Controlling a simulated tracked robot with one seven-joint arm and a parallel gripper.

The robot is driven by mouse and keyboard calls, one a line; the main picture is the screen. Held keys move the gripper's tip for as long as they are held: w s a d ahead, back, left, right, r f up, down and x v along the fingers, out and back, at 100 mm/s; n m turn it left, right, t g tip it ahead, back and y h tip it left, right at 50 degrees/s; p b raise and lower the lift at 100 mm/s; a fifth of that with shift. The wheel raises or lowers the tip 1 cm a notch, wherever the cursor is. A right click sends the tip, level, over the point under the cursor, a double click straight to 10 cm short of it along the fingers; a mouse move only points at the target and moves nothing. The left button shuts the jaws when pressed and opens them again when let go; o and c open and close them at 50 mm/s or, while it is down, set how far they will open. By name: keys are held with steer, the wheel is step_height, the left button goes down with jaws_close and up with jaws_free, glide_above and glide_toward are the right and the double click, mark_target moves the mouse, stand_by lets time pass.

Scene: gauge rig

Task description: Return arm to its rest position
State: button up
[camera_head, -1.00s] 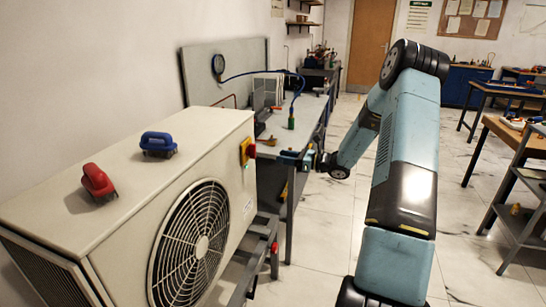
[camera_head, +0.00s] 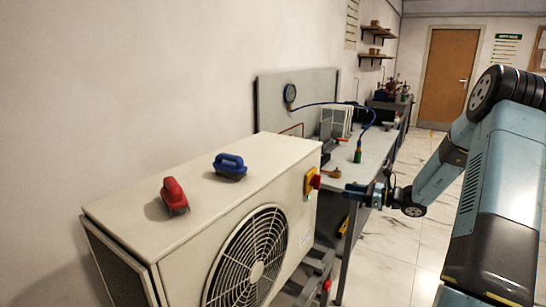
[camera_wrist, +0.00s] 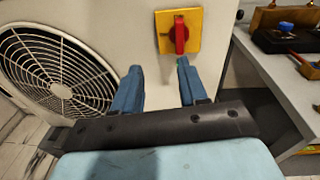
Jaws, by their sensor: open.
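My gripper (camera_wrist: 158,80) is open and empty in the wrist view, its two blue fingers pointing at the outdoor unit's side, just below the red rotary switch (camera_wrist: 180,36) on its yellow plate. Nothing is between the fingers. In the head view my gripper (camera_head: 352,192) is small, to the right of the switch (camera_head: 313,181), with a short gap visible between them. My blue arm extends along the right side of the head view, bent at the elbow. The switch's red handle looks upright in the wrist view.
The cream outdoor unit (camera_head: 150,225) carries a red clamp-like handle (camera_head: 174,195) and a blue one (camera_head: 230,166) on top. Behind it is a workbench (camera_head: 362,170) with a gauge (camera_head: 290,94) on a blue hose. Floor (camera_head: 385,262) is open between the bench and my arm.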

steer(key=s+a+r+n+g+h, duration=0.35)
steer(key=s+a+r+n, duration=0.3)
steer(key=s, duration=0.35)
steer(key=s+a+r+n+g+h, duration=0.35)
steer(key=s+a+r+n, duration=0.3)
steer(key=s, duration=0.25)
steer(key=s+d+r+n+t+h, duration=0.2)
steer(key=s+r+n+h, duration=0.2)
steer(key=s, duration=0.6)
steer(key=s+d+r+n+t+h, duration=0.1)
steer(key=s+d+r+n+h, duration=0.1)
steer(key=s+n, duration=0.4)
steer(key=shift+s+r+t+h, duration=0.4)
steer(key=shift+s+r+h, duration=0.55)
steer(key=shift+s, duration=1.5)
